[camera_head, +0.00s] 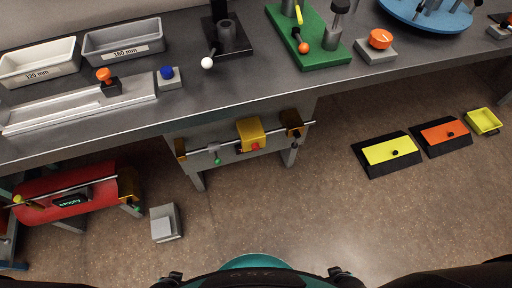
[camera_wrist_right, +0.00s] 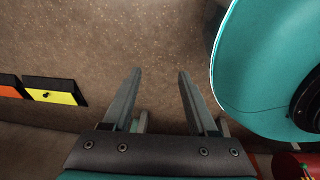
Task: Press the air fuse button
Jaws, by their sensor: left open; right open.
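In the head view a yellow box (camera_head: 250,133) with a red button (camera_head: 255,146) sits on a rail on the grey panel under the workbench. I cannot read a label that marks it as the air fuse. A green knob (camera_head: 217,160) hangs beside it on the left. My left gripper (camera_head: 172,278) shows only as a small dark part at the bottom edge, far below the panel. My right gripper (camera_wrist_right: 157,75) is open and empty over bare floor in the right wrist view. Its dark part (camera_head: 341,275) shows at the bottom edge of the head view.
The workbench (camera_head: 150,110) crosses the top, with grey bins, a blue button (camera_head: 167,73) and an orange button (camera_head: 381,39). A red tank (camera_head: 65,194) and a grey block (camera_head: 165,223) stand left. Yellow (camera_head: 390,150) and orange pedals (camera_head: 445,132) lie right. The floor between is clear.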

